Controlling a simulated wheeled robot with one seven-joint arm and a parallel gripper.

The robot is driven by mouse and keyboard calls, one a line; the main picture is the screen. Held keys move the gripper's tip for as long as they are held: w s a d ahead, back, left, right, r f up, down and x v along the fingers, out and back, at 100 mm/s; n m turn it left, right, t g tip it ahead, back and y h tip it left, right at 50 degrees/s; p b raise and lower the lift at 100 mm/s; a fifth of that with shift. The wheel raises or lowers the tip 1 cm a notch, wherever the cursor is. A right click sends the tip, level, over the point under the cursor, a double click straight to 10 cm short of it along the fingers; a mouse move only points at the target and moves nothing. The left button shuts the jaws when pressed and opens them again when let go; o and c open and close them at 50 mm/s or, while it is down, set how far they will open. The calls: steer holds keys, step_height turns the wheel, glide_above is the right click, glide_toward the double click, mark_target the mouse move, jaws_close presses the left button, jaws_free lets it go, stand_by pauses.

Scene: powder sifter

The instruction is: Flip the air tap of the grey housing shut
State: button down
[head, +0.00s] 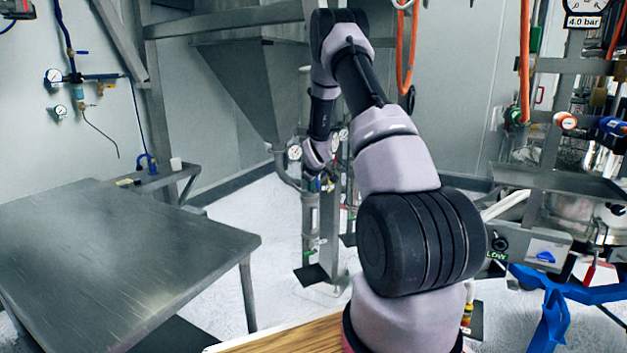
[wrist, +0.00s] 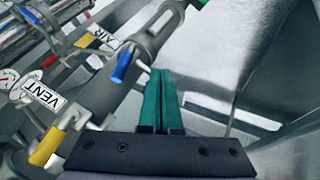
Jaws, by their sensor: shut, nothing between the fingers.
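In the wrist view a grey metal housing (wrist: 150,42) of pipe and fittings runs diagonally at the upper left. A plate reading AIR (wrist: 103,36) is on it, with a blue tap handle (wrist: 123,66) just below and right of the plate. I cannot tell for certain which handle the AIR plate names, nor whether that tap is open. My gripper (wrist: 161,74) has its green fingers shut together and empty, just right of the blue handle with a small visible gap. In the head view my gripper is small and unclear beside the pipework (head: 309,215).
A VENT plate (wrist: 43,95), a yellow handle (wrist: 47,146) and gauges (wrist: 8,77) sit left in the wrist view. Pale floor and grey metal frames lie right. In the head view a steel table (head: 110,255) stands left and a hopper (head: 255,85) behind.

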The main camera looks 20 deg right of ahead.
mark_target(317, 183)
steer(key=w+d, duration=0.3)
steer(key=shift+d, duration=0.15)
stand_by(0.4)
